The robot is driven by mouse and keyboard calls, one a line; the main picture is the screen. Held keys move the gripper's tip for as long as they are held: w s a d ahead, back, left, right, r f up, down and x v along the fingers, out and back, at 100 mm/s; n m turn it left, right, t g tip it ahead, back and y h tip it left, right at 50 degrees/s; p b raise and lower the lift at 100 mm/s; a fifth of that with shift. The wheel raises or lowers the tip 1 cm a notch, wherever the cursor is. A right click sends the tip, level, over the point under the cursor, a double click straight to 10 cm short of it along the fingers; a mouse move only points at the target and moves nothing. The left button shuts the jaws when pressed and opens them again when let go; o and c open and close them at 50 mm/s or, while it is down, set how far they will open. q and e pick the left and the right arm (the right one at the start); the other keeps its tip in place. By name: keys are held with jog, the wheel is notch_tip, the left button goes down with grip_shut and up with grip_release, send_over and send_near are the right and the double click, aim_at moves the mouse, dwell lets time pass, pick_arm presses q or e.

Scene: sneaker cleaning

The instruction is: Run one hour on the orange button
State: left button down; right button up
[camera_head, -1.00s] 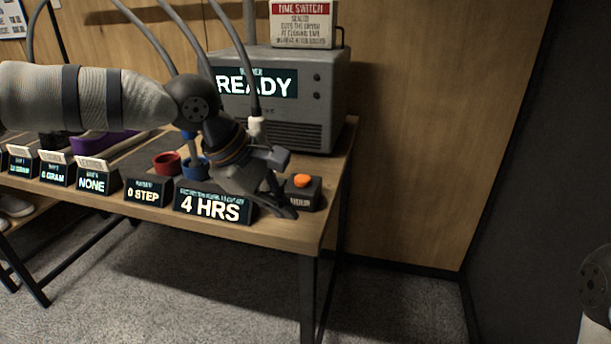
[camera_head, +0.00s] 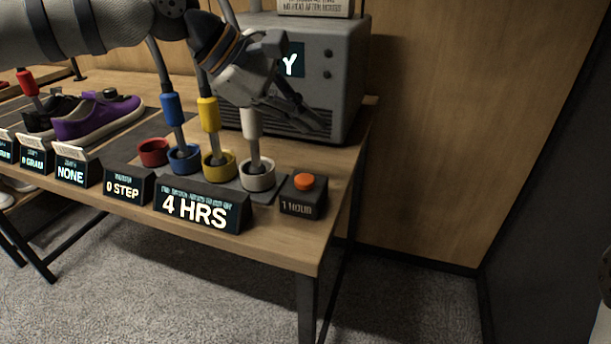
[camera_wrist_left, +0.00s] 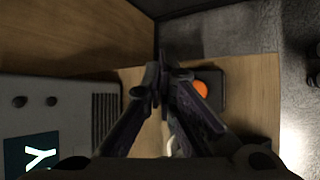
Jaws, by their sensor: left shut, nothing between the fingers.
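The orange button (camera_head: 304,181) sits on top of a small dark box marked 1 HOUR near the table's right front corner. It also shows in the left wrist view (camera_wrist_left: 201,88), partly beside the fingers. A dark display (camera_head: 200,208) left of the box reads 4 HRS. My left gripper (camera_head: 318,126) is shut and empty, raised above and behind the button, in front of the grey machine (camera_head: 345,75). It is apart from the button. In the left wrist view its fingers (camera_wrist_left: 160,88) meet near the middle. My right gripper is out of view.
Red, blue, yellow and white cups (camera_head: 258,178) stand left of the button box, most with upright handled tools. A purple sneaker (camera_head: 95,122) and more displays, including 0 STEP (camera_head: 126,186), are farther left. The table's right edge lies just past the box.

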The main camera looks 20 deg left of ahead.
pick_arm(q)
jog(key=b, duration=0.1)
send_over(305, 181)
notch_tip(305, 181, down, 6)
jog(key=shift+r, duration=0.1)
jog(key=shift+f, duration=0.8)
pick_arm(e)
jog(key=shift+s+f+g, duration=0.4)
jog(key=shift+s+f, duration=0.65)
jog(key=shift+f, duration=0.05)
pick_arm(q)
jog(key=shift+f, duration=0.15)
jog(key=shift+f+b, duration=0.3)
jog(key=shift+f, duration=0.55)
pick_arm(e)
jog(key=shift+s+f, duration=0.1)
pick_arm(q)
jog(key=shift+r, duration=0.15)
jog(key=shift+r+p, duration=0.3)
jog(key=shift+r, duration=0.55)
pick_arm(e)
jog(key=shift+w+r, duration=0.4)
